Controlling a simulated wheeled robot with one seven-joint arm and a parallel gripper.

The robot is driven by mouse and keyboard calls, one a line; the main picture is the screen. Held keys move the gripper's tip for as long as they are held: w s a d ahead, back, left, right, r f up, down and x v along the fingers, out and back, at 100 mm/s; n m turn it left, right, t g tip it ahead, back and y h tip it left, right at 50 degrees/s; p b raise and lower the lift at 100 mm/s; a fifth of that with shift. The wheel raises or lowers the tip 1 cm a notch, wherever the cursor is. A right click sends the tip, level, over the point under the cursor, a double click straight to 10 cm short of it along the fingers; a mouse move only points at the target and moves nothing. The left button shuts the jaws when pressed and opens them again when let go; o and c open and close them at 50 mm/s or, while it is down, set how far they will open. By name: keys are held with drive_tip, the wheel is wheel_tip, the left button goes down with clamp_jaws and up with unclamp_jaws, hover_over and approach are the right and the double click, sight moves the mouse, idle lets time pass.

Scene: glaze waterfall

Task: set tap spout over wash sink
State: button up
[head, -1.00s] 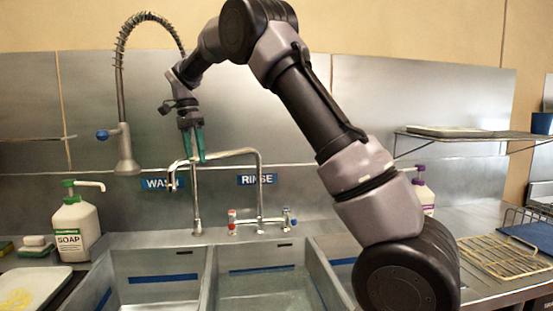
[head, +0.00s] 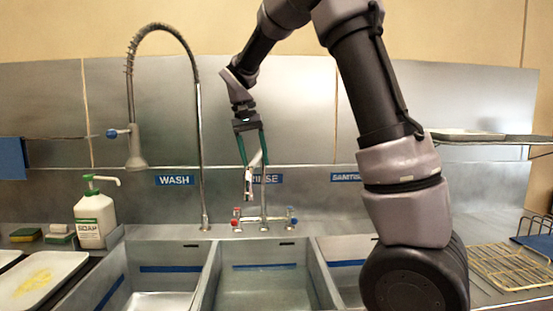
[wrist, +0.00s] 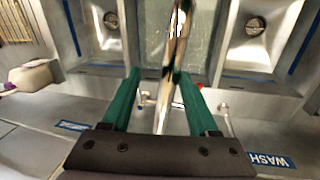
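The chrome tap spout (head: 249,184) points forward from its riser, with its outlet hanging in front of the RINSE label and over the middle sink. My gripper (head: 253,168) has its green fingers pointing down on either side of the spout. In the wrist view the fingers of my gripper (wrist: 158,78) stand well apart, and the spout (wrist: 173,55) runs between them, nearer the right finger. A gap shows on the left; contact on the right is unclear. The wash sink (head: 115,262), under the WASH label (head: 175,180), is left of the spout.
The tall spring spray hose (head: 131,70) with its hanging spray head (head: 136,155) stands behind the wash sink. Red and blue tap handles (head: 236,217) flank the riser. A soap bottle (head: 95,218) stands at left. The rinse sink (head: 217,270) lies below the spout.

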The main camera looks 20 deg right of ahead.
drive_tip(key=shift+s+d+n, duration=0.2)
drive_tip(key=shift+d+n, duration=0.2)
drive_tip(key=shift+d, duration=0.55)
drive_tip(key=shift+s+d+n, duration=0.15)
drive_tip(key=shift+d+n, duration=0.25)
drive_tip(key=shift+d, duration=0.5)
drive_tip(key=shift+s+d+n, duration=0.2)
drive_tip(key=shift+d+n, duration=0.2)
drive_tip(key=shift+d, duration=0.55)
wheel_tip(320, 180, up, 12)
drive_tip(key=a, duration=0.2)
drive_tip(key=shift+w+a, duration=0.15)
drive_tip(key=shift+a, duration=0.05)
drive_tip(key=shift+r, duration=0.1)
